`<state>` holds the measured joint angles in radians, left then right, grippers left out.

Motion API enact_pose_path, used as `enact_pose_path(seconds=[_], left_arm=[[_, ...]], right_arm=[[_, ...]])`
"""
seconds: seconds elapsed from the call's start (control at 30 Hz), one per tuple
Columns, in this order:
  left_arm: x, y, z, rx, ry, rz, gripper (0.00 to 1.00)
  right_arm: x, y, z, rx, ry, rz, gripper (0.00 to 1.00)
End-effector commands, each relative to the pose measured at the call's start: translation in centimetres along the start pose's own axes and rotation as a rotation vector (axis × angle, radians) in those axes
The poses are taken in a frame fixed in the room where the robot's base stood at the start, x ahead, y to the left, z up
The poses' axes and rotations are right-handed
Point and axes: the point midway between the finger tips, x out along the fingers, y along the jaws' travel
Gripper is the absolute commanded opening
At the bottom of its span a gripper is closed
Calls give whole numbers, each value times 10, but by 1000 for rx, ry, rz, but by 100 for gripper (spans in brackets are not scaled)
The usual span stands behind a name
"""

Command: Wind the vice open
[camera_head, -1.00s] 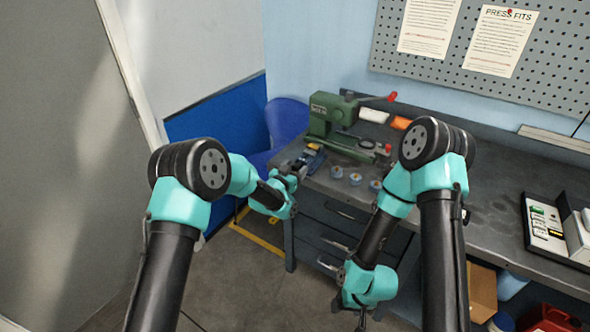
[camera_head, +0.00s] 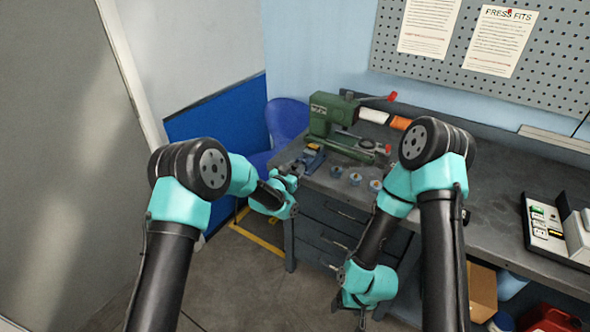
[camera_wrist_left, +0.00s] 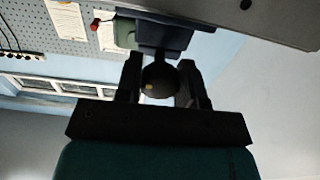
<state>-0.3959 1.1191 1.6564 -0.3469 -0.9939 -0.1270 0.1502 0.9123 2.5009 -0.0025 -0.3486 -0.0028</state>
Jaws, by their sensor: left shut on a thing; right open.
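The small blue vice (camera_head: 310,159) sits at the left front corner of the grey bench, below the green machine. In the left wrist view its dark blue body (camera_wrist_left: 168,36) is at the top middle, with a dark round knob (camera_wrist_left: 160,82) in front of it. My left gripper (camera_head: 290,176) is at the front of the vice. In the left wrist view its two fingers (camera_wrist_left: 160,76) are shut on the knob, one on each side. My right gripper (camera_head: 343,290) is open in front of the bench drawers, well away from the vice. The vice jaws are too small to read.
A green press (camera_head: 332,115) with a red-tipped lever stands behind the vice. Several small round blue pieces (camera_head: 355,179) lie on the bench (camera_head: 480,205) to its right. A tray of parts (camera_head: 543,225) is at the far right. A blue chair (camera_head: 284,122) stands at the left.

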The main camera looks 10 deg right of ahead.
Motion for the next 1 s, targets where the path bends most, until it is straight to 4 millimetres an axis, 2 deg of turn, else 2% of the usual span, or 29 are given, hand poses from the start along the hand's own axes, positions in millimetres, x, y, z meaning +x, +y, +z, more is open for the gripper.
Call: enact_pose_path(seconds=[0.37, 1.0], left_arm=[[0, 0, 0, -160, 0, 0, 12], [0, 1, 0, -740, 0, 0, 12]], right_arm=[[0, 0, 0, 0, 0, 0, 69], [0, 0, 0, 0, 0, 0, 69]])
